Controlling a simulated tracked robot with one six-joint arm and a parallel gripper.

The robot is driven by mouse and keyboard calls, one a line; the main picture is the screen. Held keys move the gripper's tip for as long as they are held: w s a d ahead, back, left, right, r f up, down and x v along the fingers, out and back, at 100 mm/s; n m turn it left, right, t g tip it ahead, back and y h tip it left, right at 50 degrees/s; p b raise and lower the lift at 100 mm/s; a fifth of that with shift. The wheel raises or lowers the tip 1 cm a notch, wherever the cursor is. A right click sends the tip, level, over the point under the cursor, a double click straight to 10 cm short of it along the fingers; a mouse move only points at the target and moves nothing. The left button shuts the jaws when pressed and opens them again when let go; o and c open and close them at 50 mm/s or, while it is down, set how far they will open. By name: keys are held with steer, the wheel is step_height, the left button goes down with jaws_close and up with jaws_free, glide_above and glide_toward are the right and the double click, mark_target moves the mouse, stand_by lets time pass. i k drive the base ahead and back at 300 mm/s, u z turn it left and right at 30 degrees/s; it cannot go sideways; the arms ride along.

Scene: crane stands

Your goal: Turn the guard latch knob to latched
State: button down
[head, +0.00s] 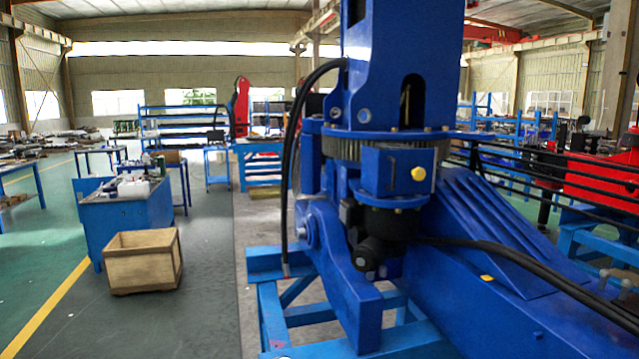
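A small round yellow knob-like part (418,173) sits on the front of a blue box-shaped housing (385,172), below the toothed ring of the blue crane. It is the only knob-like thing I can make out, and I cannot tell for sure that it is the guard latch knob. Its turned position cannot be read at this size. No latch marking is legible. My gripper is not in view.
The blue crane base (500,270) fills the right side, with black hoses (500,250) running across it. A blue stand (270,262) supports it. A wooden crate (143,265) and a blue workbench (125,215) stand left. The floor between crate and stand is clear.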

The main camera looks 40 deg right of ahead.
mark_target(418, 174)
steer(key=z, duration=1.8)
steer(key=k, duration=0.65)
steer(key=z, duration=0.2)
steer(key=i, duration=0.75)
steer(key=u, duration=0.2)
